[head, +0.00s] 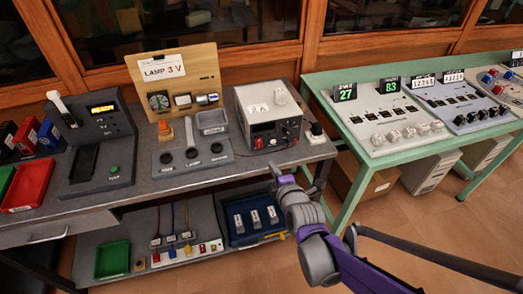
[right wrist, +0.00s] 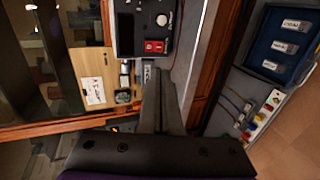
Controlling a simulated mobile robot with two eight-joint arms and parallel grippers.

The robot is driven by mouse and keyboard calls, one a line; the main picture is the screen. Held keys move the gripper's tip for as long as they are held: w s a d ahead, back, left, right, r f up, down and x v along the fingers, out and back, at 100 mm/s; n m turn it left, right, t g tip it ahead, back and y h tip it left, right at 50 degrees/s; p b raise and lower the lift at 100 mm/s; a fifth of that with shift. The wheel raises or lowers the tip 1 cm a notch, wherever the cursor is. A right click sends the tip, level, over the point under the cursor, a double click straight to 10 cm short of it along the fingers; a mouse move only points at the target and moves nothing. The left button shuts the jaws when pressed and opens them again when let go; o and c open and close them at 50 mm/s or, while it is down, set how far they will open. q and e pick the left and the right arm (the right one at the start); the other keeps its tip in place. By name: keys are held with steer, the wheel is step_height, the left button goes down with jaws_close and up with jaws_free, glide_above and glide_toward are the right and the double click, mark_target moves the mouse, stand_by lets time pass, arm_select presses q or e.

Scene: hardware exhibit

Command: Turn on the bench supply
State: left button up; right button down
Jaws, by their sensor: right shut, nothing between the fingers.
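The bench supply (head: 268,115) is a grey box with a dark front panel at the right end of the grey bench. A red switch (head: 258,142) sits low on the left of its front. In the right wrist view the supply (right wrist: 137,20) is near the top, with the red switch (right wrist: 155,46) on its dark face. My right gripper (head: 277,170) is in front of and below the supply, at the bench's front edge. Its fingers (right wrist: 156,72) are together, empty, and appear apart from the switch. Whether the switch is on cannot be told. My left gripper is not in view.
A green table (head: 352,147) is further right. The lower shelf holds a blue tray (head: 235,238).

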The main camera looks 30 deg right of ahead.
mark_target(259, 146)
steer(key=b+x, duration=0.2)
steer(key=x, duration=1)
steer(key=shift+w+f, duration=0.1)
steer(key=shift+f, duration=0.05)
steer(key=shift+w+d+f, duration=0.15)
steer(key=shift+w+f, duration=0.05)
steer(key=shift+w, duration=0.4)
steer(key=shift+w+f, duration=0.1)
steer(key=shift+w, duration=0.05)
steer(key=shift+r+p, duration=0.65)
steer(key=shift+r, duration=0.25)
